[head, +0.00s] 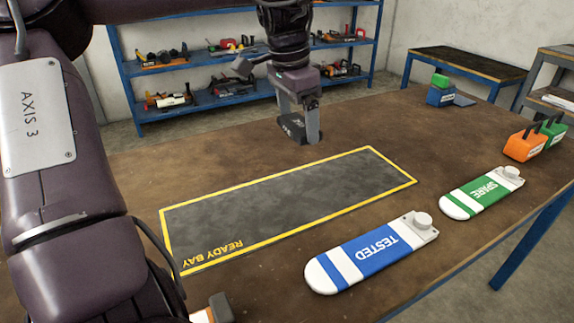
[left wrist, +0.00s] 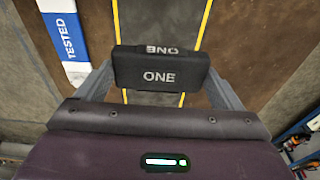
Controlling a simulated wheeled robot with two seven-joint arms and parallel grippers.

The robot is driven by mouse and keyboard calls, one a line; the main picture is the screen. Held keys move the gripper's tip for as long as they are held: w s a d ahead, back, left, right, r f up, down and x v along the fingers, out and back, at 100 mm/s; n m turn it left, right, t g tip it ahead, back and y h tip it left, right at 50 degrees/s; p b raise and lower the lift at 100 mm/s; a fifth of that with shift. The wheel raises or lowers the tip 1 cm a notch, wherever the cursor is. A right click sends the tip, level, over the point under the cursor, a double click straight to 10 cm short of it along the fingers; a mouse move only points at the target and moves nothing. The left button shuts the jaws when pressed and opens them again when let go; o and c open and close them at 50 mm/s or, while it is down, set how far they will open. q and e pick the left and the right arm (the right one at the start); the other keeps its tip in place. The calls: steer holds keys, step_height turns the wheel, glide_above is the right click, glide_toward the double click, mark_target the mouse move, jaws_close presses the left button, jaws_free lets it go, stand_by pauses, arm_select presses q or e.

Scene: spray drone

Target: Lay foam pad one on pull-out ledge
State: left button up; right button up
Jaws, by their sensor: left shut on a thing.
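Foam pad one is a small black block marked ONE, shown clearly between the fingers in the left wrist view (left wrist: 161,70). In the head view the pad (head: 291,128) shows as a dark block under the wrist. I cannot make out a pull-out ledge in either view. My right gripper is not in view.
The dark ready bay (head: 290,205) is empty on the brown table (head: 130,180). A blue TESTED arm (head: 375,252) and a green SPARE arm (head: 482,193) lie to its right. Orange and green boxes (head: 524,144) stand at the right edge. Blue shelves (head: 235,97) with tools stand behind.

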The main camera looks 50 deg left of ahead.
arm_select(q)
steer(key=b, duration=0.2)
glide_above(298, 195)
steer(key=f, duration=1)
steer(key=shift+s+f, duration=0.3)
steer(key=shift+f, duration=0.05)
step_height(298, 195, down, 6)
steer(key=shift+a+r+b, duration=0.1)
steer(key=shift+b, duration=0.4)
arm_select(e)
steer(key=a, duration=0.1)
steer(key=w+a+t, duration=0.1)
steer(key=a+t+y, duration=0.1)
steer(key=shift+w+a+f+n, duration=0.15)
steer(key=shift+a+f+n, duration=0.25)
arm_select(q)
steer(key=o, duration=0.7)
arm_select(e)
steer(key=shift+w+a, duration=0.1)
